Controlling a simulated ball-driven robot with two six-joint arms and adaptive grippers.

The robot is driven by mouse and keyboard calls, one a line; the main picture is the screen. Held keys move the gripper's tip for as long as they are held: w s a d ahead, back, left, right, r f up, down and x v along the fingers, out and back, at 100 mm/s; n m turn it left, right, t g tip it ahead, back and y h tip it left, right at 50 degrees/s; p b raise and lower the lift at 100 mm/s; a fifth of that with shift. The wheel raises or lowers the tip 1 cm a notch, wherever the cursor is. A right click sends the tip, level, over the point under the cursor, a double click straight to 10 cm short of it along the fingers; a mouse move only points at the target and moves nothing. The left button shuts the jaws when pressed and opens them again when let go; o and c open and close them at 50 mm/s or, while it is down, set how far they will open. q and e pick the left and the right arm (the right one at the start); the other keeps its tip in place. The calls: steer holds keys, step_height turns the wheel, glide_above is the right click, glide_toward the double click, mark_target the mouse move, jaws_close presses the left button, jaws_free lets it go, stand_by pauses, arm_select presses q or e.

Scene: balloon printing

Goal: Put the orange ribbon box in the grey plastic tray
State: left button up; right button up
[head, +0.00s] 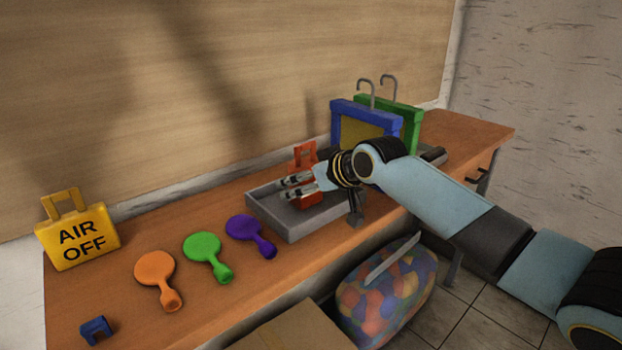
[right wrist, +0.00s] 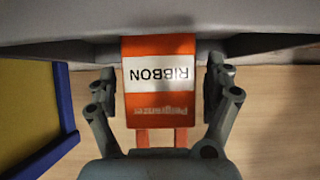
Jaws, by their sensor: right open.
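The orange ribbon box (head: 309,200), with an orange handle, stands inside the grey plastic tray (head: 292,234), toward its right part. My right gripper (head: 287,189) is open, with its fingers at the box and hiding part of it. In the right wrist view the box (right wrist: 158,105) shows its white RIBBON label upside down, between the two spread fingers (right wrist: 160,88). Grey tray surface lies beyond it. I cannot tell whether either finger touches the box. My left gripper is out of view.
Orange (head: 157,272), green (head: 204,249) and purple (head: 246,229) balloon shapes lie left of the tray. A yellow AIR OFF block (head: 78,245) and a blue clip (head: 97,330) are farther left. Blue (head: 357,108) and green (head: 412,128) frames stand behind my right wrist. A bag of balloons (head: 385,305) is below.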

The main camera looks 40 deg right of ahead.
steer(key=p+v, duration=0.1)
steer(key=v, duration=1.1)
